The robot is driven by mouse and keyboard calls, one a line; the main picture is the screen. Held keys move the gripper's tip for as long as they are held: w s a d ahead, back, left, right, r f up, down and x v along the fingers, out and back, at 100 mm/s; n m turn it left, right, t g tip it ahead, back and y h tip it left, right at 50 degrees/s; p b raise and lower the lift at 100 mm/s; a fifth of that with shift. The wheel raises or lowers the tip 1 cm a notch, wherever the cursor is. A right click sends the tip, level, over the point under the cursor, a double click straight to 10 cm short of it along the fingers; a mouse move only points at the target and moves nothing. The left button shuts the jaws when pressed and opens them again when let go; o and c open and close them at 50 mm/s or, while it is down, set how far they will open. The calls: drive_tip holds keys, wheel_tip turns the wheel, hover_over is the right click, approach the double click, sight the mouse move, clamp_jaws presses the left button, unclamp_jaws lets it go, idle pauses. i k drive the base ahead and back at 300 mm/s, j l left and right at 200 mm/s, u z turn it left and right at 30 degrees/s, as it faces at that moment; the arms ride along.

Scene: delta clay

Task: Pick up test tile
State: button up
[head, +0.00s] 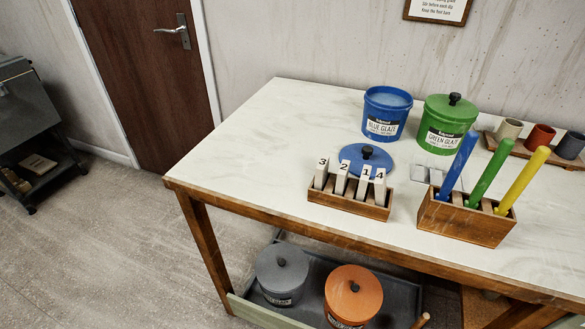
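Several pale upright test tiles stand in a wooden rack (345,204) near the front edge of the table. From left to right they are marked 3 (321,174), 2 (341,179), 1 (362,184) and 4 (380,187). Their lower ends are hidden in the rack. My gripper is not in view.
The blue glaze bucket (385,115) is open; its blue lid (360,155) lies behind the tiles. The lidded green glaze bucket (447,125) stands right of it. A wooden block (460,222) holds blue, green and yellow sticks, close right of the rack. The table's left is clear.

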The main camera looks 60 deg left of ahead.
sight(342, 177)
drive_tip(key=u, duration=1.3)
